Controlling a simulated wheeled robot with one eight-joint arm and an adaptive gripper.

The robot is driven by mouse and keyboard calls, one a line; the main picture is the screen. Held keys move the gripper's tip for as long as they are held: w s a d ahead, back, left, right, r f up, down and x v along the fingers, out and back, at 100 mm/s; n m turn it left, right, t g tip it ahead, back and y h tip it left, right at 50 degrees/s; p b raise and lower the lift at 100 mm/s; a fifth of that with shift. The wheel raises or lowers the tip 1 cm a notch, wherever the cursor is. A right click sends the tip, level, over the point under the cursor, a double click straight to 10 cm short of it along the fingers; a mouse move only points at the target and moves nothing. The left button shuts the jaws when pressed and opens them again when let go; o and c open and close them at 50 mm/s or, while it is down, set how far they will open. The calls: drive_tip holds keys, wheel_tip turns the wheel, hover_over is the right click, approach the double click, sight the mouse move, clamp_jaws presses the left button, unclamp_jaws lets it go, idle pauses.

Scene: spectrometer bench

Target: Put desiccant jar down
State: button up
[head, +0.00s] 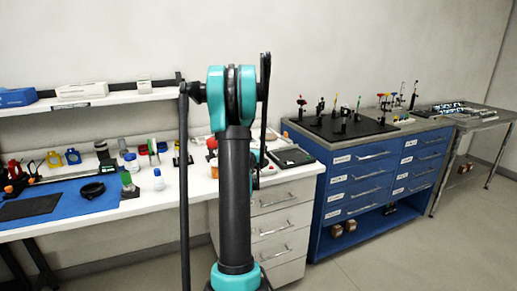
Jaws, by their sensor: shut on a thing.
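My arm (236,170) stands upright in the middle of the head view, teal at its joints and dark along its links. My gripper does not show; its end of the arm is hidden behind my own links or out of the picture. I cannot pick out the desiccant jar with certainty. A white jar with a blue lid (131,163) and a small white bottle with a blue cap (158,182) stand on the white bench (150,205), left of my arm.
A blue mat (105,202) with a dark ring and a black pad covers the bench's left part. A black tablet (291,157) lies right of my arm. A blue drawer cabinet (365,185) carries an optics board (338,128). The floor in front is clear.

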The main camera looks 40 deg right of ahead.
drive_tip(key=shift+f, duration=0.35)
drive_tip(key=o, duration=1.5)
drive_tip(key=shift+f, duration=0.15)
